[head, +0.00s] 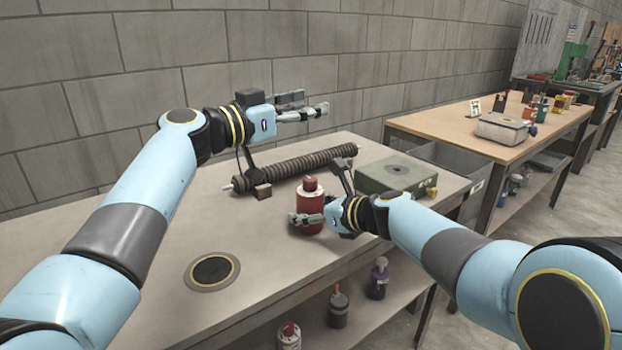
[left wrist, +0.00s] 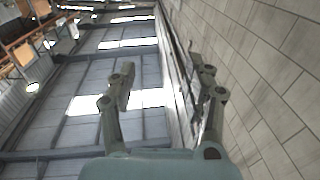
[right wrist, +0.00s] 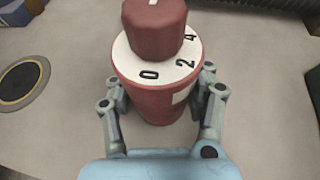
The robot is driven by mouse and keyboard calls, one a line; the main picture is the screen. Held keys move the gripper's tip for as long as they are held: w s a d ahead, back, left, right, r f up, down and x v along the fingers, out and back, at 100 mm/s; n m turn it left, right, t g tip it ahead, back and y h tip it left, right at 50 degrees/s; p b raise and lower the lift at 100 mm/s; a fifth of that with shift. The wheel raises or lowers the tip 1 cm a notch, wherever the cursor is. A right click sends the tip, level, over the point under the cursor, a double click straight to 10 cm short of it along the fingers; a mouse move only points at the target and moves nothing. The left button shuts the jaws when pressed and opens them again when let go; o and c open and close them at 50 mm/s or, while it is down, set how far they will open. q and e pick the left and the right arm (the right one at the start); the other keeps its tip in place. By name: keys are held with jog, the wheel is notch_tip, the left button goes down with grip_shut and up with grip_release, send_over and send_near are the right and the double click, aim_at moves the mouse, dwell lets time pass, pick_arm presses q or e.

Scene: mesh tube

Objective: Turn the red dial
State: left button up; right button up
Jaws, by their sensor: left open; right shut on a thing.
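The red dial (right wrist: 155,28) is a faceted knob on top of a red cylinder (right wrist: 155,98), with a white numbered ring (right wrist: 170,68) reading 0, 2 and 4 between them. In the head view the dial (head: 310,184) and its body (head: 311,210) stand upright on the bench. My right gripper (right wrist: 160,98) is shut around the body, below the numbered ring; the dial above is clear of its fingers. My right gripper (head: 318,218) partly hides the body in the head view. My left gripper (head: 308,106) is open and empty, raised above the bench near the wall; it also shows in the left wrist view (left wrist: 160,75).
A dark ribbed tube (head: 290,167) lies behind the dial on the bench (head: 150,270). A green box (head: 397,174) stands to the right. A black round disc (head: 212,271) is at the front left. Bottles (head: 338,308) stand on the lower shelf.

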pick_arm(q)
jog(key=s+a+f+t+y, duration=0.1)
jog(key=s+a+f+t, duration=0.15)
jog(key=a+f, duration=0.35)
jog(key=n+y, duration=0.1)
send_near(305, 182)
jog(key=shift+g, duration=0.45)
jog(key=x, duration=1.1)
jog(key=shift+w+d+r, duration=0.15)
jog(key=shift+w+r, duration=0.2)
jog(key=shift+w, duration=0.1)
grip_shut()
